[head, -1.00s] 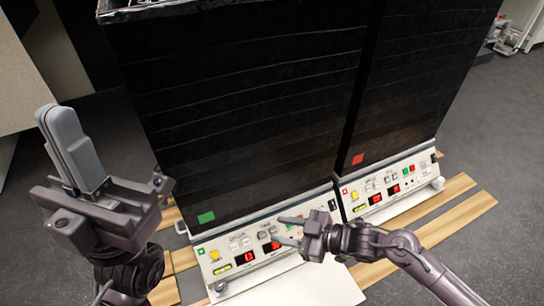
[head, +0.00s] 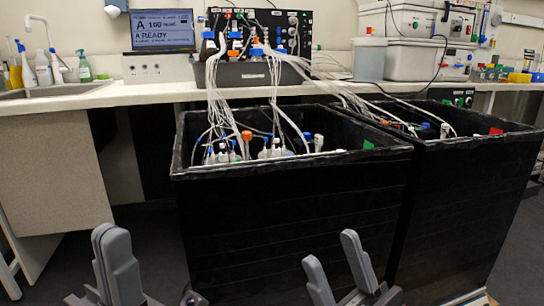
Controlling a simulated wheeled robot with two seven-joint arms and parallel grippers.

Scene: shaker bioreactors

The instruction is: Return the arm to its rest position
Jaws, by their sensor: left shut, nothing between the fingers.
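My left gripper (head: 113,240) stands upright at the lower left of the head view. Its two grey fingers are together, with nothing between them. My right gripper (head: 331,250) is at the bottom centre, in front of the left black shaker bioreactor (head: 285,215). Its grey fingers point up, are spread apart and hold nothing. The right black shaker bioreactor (head: 470,195) stands beside the left one. Both are open-topped, with bottles and tubing inside. Most of both arms is out of view below.
A white bench (head: 150,94) runs along the back with a sink (head: 60,91), a display reading READY (head: 163,30) and a grey tray of bottles (head: 250,72). White tubes (head: 217,100) hang from it into the bioreactors. Dark floor (head: 160,235) is clear at the left.

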